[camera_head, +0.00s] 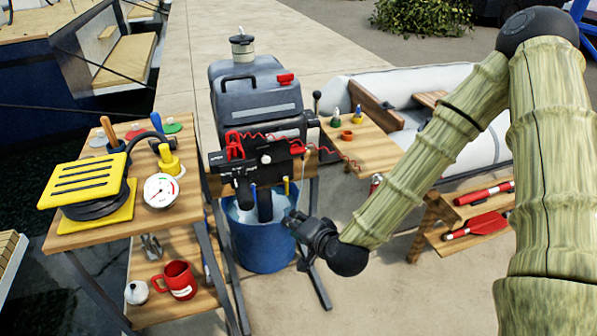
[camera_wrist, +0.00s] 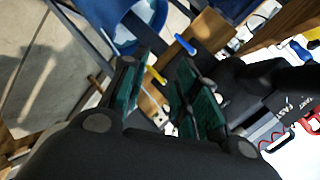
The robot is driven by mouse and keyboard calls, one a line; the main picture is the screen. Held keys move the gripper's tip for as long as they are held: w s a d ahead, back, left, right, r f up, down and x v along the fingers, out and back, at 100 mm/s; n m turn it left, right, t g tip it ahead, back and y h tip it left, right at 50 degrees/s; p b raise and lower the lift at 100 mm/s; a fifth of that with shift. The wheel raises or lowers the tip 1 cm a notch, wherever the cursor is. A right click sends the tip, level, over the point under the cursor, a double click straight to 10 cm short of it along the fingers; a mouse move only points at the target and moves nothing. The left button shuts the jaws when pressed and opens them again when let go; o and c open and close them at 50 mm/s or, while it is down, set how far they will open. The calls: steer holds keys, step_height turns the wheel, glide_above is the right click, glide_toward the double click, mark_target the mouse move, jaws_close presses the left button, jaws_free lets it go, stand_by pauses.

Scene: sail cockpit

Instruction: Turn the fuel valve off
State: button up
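A black engine with a lettered panel (camera_head: 258,164) is mounted above a blue bucket (camera_head: 262,246). The panel has a white knob (camera_head: 266,159) and a red part at its right end (camera_head: 297,147). A blue-tipped bar (camera_head: 253,194) and a yellow-tipped bar (camera_head: 286,187) hang below it. I cannot tell which part is the fuel valve. My gripper (camera_head: 298,221) is just right of the bucket's rim, below the panel. In the wrist view my gripper (camera_wrist: 160,92) is open and empty. The yellow bar (camera_wrist: 156,75) shows between its fingers, the blue bar (camera_wrist: 186,45) beyond.
A wooden table (camera_head: 365,150) and an inflatable boat (camera_head: 440,78) are right.

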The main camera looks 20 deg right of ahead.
steer(key=w+d+r+m+t+b, duration=0.2)
steer(key=w+r+m+t+b, duration=0.15)
steer(key=b, duration=0.25)
steer(key=m+t+h+b, duration=0.2)
steer(key=m+t+b, duration=0.1)
steer(key=b, duration=0.1)
glide_toward(298, 153)
steer(key=w, duration=0.3)
steer(key=w+b, duration=0.1)
steer(key=w, duration=0.2)
steer(key=w+b, duration=0.1)
steer(key=w, duration=0.2)
steer(key=shift+w+a+r, duration=0.2)
steer(key=shift+w+a, duration=0.05)
steer(key=shift+a, duration=0.05)
jaws_close()
